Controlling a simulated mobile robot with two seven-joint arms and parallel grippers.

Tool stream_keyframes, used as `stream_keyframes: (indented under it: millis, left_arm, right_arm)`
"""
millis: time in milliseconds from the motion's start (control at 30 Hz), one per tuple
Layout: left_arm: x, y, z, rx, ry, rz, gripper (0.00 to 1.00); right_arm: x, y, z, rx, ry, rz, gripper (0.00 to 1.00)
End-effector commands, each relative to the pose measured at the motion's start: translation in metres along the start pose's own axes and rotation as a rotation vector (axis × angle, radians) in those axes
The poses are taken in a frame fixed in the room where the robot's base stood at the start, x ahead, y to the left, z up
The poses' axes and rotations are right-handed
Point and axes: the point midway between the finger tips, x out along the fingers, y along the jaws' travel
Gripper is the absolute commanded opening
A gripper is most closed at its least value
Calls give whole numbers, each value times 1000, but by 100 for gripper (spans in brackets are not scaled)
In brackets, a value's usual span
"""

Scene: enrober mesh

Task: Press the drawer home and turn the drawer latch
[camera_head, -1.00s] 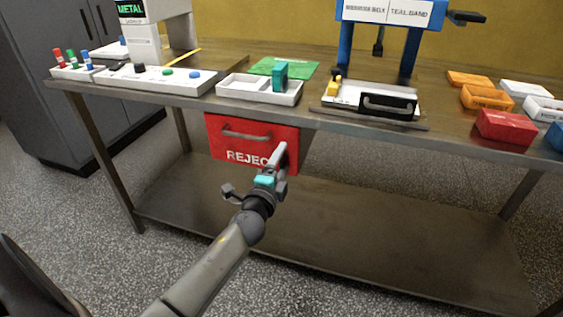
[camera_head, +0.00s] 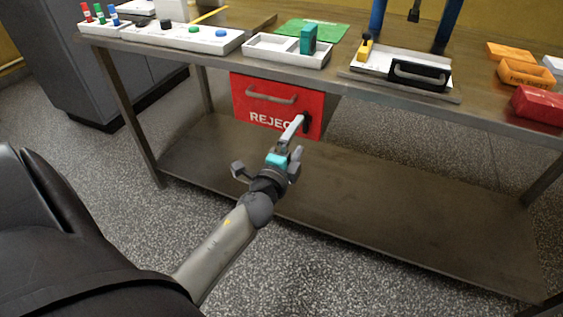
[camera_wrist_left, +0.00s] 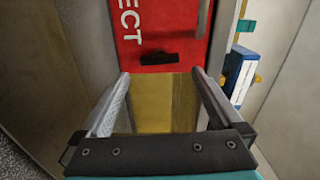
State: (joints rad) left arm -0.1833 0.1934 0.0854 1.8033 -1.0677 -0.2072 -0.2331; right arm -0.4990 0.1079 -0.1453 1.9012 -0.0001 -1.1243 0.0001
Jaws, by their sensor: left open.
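The red drawer (camera_head: 250,108), lettered REJECT with a grey bar handle (camera_head: 271,94), hangs under the table top. I cannot tell whether its front is fully in. The black latch (camera_wrist_left: 172,58) shows on the red front in the left wrist view, lying roughly crosswise; it is also at the drawer's lower right in the head view (camera_head: 306,124). My left gripper (camera_head: 300,121) is in front of that corner. In the wrist view its two fingers (camera_wrist_left: 161,73) are apart and empty, with the latch just beyond and between their tips. Contact cannot be told. My right gripper is out of view.
The table (camera_head: 315,73) carries a white tray (camera_head: 262,50) with a teal block, a button panel (camera_head: 183,37), a black-handled plate (camera_head: 420,76) and a red box (camera_head: 538,104). A lower shelf (camera_head: 370,200) lies below the drawer. Floor in front is clear.

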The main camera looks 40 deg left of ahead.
Motion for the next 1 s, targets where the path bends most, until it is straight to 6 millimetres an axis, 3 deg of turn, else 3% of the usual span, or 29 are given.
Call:
stream_keyframes:
  millis: [300,500,700,1000]
  left_arm:
    - [-58,2,0,-3,-2,3,100]
    - [-86,1,0,-3,-2,1,100]
    - [-97,0,0,-1,0,0,100]
    - [-99,0,0,0,0,-1,100]
  right_arm:
    - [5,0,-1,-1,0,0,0]
    - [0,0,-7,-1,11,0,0]
    - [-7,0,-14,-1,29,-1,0]
    - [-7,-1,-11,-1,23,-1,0]
